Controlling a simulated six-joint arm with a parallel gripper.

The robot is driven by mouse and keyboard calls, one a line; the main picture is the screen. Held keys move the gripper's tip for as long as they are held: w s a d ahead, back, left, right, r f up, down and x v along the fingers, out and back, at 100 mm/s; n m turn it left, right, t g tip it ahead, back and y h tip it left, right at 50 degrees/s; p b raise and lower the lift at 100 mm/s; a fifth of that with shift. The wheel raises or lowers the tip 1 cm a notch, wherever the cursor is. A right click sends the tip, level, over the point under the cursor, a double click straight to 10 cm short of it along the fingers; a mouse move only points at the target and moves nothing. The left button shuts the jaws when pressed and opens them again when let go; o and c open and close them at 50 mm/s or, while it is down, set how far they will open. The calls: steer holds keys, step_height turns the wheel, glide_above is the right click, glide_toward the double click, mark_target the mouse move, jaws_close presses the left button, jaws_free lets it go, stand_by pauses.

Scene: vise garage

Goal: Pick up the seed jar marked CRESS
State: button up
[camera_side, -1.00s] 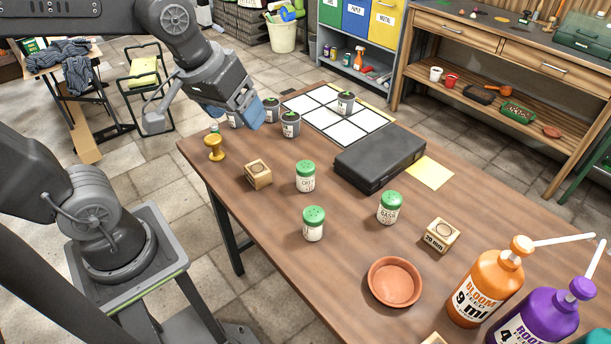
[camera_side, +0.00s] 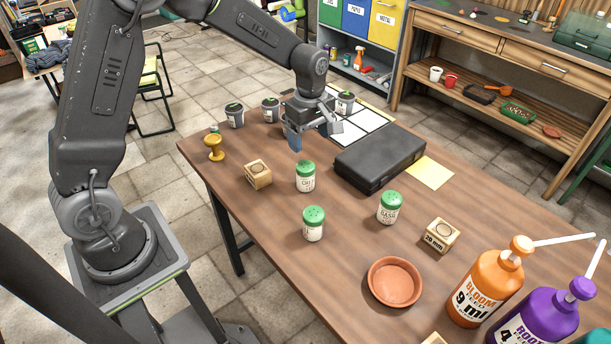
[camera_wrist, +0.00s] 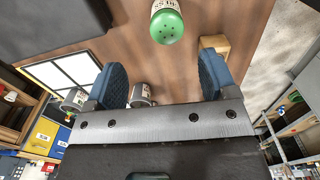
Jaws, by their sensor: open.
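Three white seed jars with green lids stand upright on the table in the side view. One jar (camera_side: 305,177) is nearest my gripper, its label too small to read surely. A second jar (camera_side: 313,224) stands in front of it, its label unreadable. The third jar (camera_side: 389,208) stands to the right and seems to read BASIL. I cannot tell which is marked CRESS. My gripper (camera_side: 312,132) is open and empty, above and behind the nearest jar. In the wrist view, a green-lidded jar (camera_wrist: 167,24) lies ahead of the open fingers (camera_wrist: 160,82), apart from them.
A black case (camera_side: 380,158) lies right of the nearest jar. A wooden block (camera_side: 258,175) and a brass stamp (camera_side: 214,147) are to the left. Dark pots (camera_side: 235,117) stand behind.

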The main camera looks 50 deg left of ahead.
mark_target(306, 165)
step_height(306, 165, down, 6)
steer(key=shift+f, duration=0.15)
steer(key=shift+s+a+f, duration=0.1)
steer(key=shift+s+f, duration=0.1)
steer(key=shift+f, duration=1.15)
steer(key=shift+s+a+f, duration=0.1)
steer(key=shift+s+f, duration=0.1)
steer(key=shift+f, duration=1.1)
steer(key=shift+c, duration=0.2)
steer(key=c, duration=1)
steer(key=shift+o, duration=0.2)
steer(key=shift+r, duration=0.15)
